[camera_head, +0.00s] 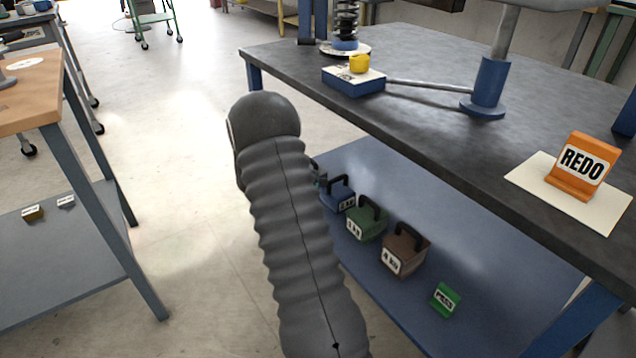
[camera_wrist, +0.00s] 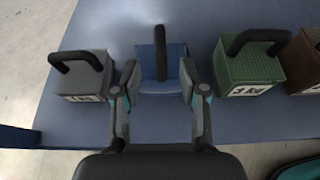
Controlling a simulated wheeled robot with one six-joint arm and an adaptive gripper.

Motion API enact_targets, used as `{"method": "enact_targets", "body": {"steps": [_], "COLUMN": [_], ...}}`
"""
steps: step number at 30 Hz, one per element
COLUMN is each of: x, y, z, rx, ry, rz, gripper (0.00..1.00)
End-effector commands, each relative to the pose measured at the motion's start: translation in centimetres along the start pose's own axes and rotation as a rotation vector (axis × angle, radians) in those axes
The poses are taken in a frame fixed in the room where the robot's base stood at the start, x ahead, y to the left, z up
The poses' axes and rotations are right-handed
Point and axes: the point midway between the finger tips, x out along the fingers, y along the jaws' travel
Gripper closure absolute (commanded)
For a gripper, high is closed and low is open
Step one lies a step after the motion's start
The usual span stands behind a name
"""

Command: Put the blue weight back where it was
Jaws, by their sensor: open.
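The blue weight (camera_head: 340,193) stands on the blue lower shelf (camera_head: 480,235) of the dark workbench, its black handle up. In the wrist view the blue weight (camera_wrist: 174,76) stands between a grey weight (camera_wrist: 84,78) and a green weight (camera_wrist: 248,70). My gripper (camera_wrist: 159,70) is open, its two fingers on either side of the blue weight. I cannot tell whether they touch it. In the head view my arm hides most of the gripper and the grey weight.
The green weight (camera_head: 366,224) and a brown weight (camera_head: 404,254) stand in the row, with a small green sign (camera_head: 445,299) nearby. The bench top (camera_head: 425,125) above holds a blue block (camera_head: 353,82), a spring (camera_head: 346,20) and an orange REDO sign (camera_head: 581,165).

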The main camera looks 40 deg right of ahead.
Motion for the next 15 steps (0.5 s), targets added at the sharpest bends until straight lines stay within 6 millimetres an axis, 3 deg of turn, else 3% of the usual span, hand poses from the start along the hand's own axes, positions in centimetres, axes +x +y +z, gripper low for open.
{"method": "enact_targets", "body": {"steps": [5,8,15], "x": [-0.7,-2.1,-9.4], "y": [-0.1,-0.8,-4.8], "z": [0.3,1.4,5.3], "rx": [0.014,0.069,0.353], "ry": [0.005,0.029,0.173], "rz": [-0.001,-0.006,-0.045], "gripper": [0.57,0.57,0.57]}}
